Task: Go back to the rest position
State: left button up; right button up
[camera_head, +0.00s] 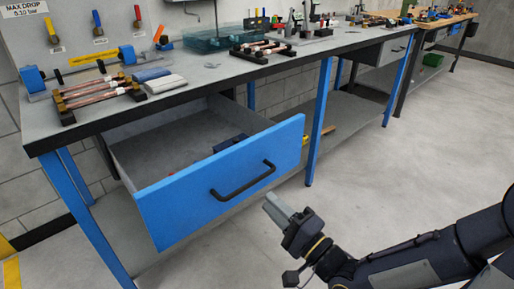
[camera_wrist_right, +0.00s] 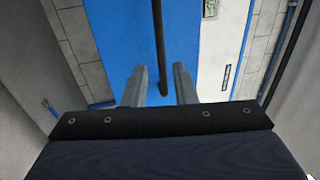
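My right gripper (camera_head: 279,212) is in front of the open blue drawer (camera_head: 225,190), to the lower right of its black handle (camera_head: 243,181). In the right wrist view the two grey fingers (camera_wrist_right: 158,85) stand apart with nothing held between them. The handle (camera_wrist_right: 159,50) shows beyond them as a dark bar against the blue drawer front (camera_wrist_right: 120,40). I cannot tell the exact gap between fingers and handle, but they look apart in the head view. My left gripper is not in view.
The workbench (camera_head: 215,75) holds copper tubes (camera_head: 92,92) on a black rack, a blue clamp fixture (camera_head: 33,78) and a glass-like tray (camera_head: 215,40). The floor (camera_head: 420,150) to the right is clear.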

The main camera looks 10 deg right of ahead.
jog(key=s+d+f+n+g+h, duration=0.2)
jog(key=d+f+n+g+h, duration=0.3)
jog(key=d+h, duration=0.4)
jog(key=s+d+n+g+y, duration=0.1)
jog(key=s+d+n+g, duration=0.15)
jog(key=s, duration=0.55)
jog(key=s+d+n+g, duration=0.1)
jog(key=s+n+g, duration=0.15)
jog(key=s, duration=0.55)
notch_tip(320, 180, up, 28)
jog(key=p, duration=2.8)
jog(key=shift+a+m+g, duration=0.25)
jog(key=shift+m+g, duration=0.15)
